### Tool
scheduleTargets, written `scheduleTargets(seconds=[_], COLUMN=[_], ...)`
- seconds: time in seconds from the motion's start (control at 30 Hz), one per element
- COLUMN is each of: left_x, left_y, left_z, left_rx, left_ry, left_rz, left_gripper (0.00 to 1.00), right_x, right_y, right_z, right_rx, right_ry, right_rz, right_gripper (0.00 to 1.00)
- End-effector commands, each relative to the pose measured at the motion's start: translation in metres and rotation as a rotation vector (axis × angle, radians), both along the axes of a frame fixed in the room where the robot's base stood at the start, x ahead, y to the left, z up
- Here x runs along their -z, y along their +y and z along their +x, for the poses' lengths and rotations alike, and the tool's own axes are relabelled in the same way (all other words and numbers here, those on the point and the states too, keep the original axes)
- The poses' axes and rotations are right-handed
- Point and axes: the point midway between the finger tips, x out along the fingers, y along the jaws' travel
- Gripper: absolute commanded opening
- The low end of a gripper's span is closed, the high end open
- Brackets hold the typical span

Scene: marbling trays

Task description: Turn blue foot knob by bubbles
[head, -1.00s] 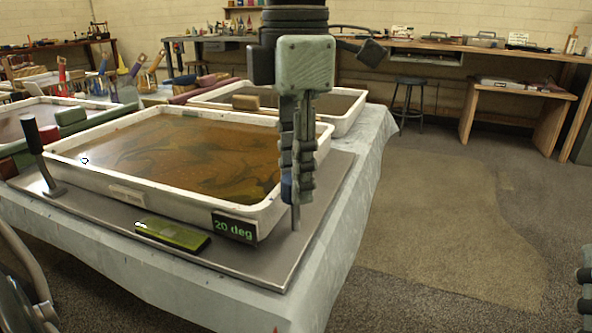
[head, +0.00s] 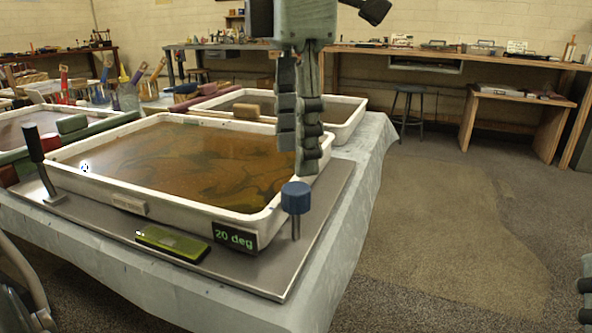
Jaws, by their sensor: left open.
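The blue foot knob (head: 295,198) stands upright on a thin metal stem at the near right corner of the tilting plate (head: 262,272). My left gripper (head: 299,152) is just above and behind the knob in the picture, fingers pointing down, open and holding nothing. The knob is fully in view and appears clear of the fingers. A yellow-green bubble level (head: 172,243) lies on the plate's front; its bubble is toward its left end. A small round bubble mark (head: 85,168) shows at the tray's left. At the right edge, a sliver of my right gripper (head: 586,291) shows.
A white tray (head: 180,205) of brown marbled liquid sits on the plate, with a "20 deg" display (head: 234,237) on its front. A black-handled post (head: 38,165) stands at left, near a red knob-like thing (head: 50,141). The floor to the right is clear.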

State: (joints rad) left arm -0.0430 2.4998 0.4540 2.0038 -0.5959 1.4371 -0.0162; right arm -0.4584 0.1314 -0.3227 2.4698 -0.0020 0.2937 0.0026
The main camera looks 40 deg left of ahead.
Motion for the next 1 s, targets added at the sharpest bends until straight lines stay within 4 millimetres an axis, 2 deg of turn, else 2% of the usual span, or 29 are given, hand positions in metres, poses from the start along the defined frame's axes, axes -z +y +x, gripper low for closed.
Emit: scheduleTargets(seconds=[0.1,0.33,0.5,1.0], left_x=[-0.027,-0.06,-0.068,-0.067], left_y=[0.0,0.0,0.0,0.0], left_z=[0.001,0.0,0.0,0.0], left_rx=[-0.001,-0.001,0.0,0.0], left_ry=[-0.004,-0.002,-0.001,0.0], left_rz=[0.001,0.001,0.001,0.001], left_gripper=[0.51,0.51,0.51,0.51], right_x=[0.0,0.0,0.0,0.0], right_y=[0.0,0.0,0.0,0.0], right_z=[0.0,0.0,0.0,0.0], right_rx=[0.0,0.001,0.001,0.001], right_ry=[0.0,-0.001,-0.001,-0.001], right_rz=[0.0,0.0,0.0,0.0], right_gripper=[0.4,0.4,0.4,0.4])
